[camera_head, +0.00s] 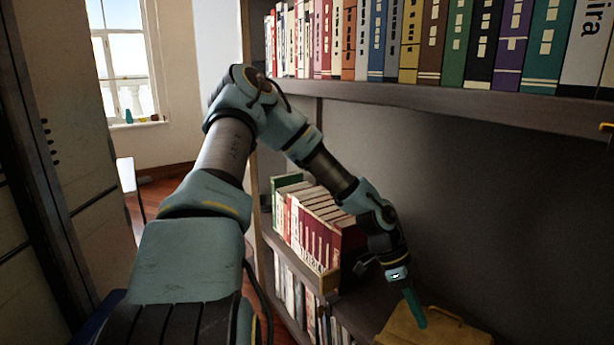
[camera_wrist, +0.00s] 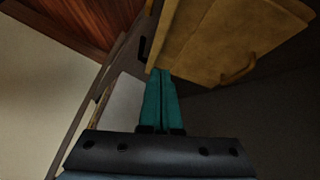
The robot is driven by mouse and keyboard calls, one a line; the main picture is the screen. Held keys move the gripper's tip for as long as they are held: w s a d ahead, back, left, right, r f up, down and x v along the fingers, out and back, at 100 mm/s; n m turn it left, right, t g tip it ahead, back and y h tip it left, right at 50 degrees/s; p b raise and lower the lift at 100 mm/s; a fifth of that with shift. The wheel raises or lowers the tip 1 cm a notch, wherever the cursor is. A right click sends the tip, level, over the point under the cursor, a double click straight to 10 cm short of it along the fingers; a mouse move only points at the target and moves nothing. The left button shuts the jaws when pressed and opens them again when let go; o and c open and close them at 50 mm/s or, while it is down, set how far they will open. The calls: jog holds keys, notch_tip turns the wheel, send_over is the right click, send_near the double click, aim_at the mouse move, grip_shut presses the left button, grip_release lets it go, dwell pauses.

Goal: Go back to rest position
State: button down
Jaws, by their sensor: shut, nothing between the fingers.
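My gripper (camera_head: 414,308) is at the end of my arm, which reaches right and down toward the bookshelf in the head view. Its teal fingers are closed together with nothing between them; they also show side by side in the wrist view (camera_wrist: 161,98). In the head view the fingertips are close to a yellow-brown box (camera_head: 432,330) with a handle, low on the shelf. The box also shows at the top of the wrist view (camera_wrist: 215,40), just beyond the fingertips. I cannot tell whether they touch it.
A row of upright books (camera_head: 420,40) fills the upper shelf (camera_head: 470,100). More books (camera_head: 312,225) stand on the lower shelf, left of my forearm.

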jog(key=w+a+r+n+t+y, duration=0.1)
jog(key=a+r+n+t+y, duration=0.1)
jog(key=a+r+n, duration=0.6)
jog(key=a+r+n+t+y, duration=0.15)
jog(key=a+n, duration=0.45)
jog(key=a, duration=0.6)
jog(key=w+a+r+n+t+y, duration=0.1)
jog(key=a+r+n+t, duration=0.2)
jog(key=a+r+n, duration=0.55)
notch_tip(320, 180, up, 15)
jog(key=a+p, duration=0.2)
jog(key=p, duration=1.5)
jog(key=shift+s+m, duration=0.35)
jog(key=shift+m, duration=0.1)
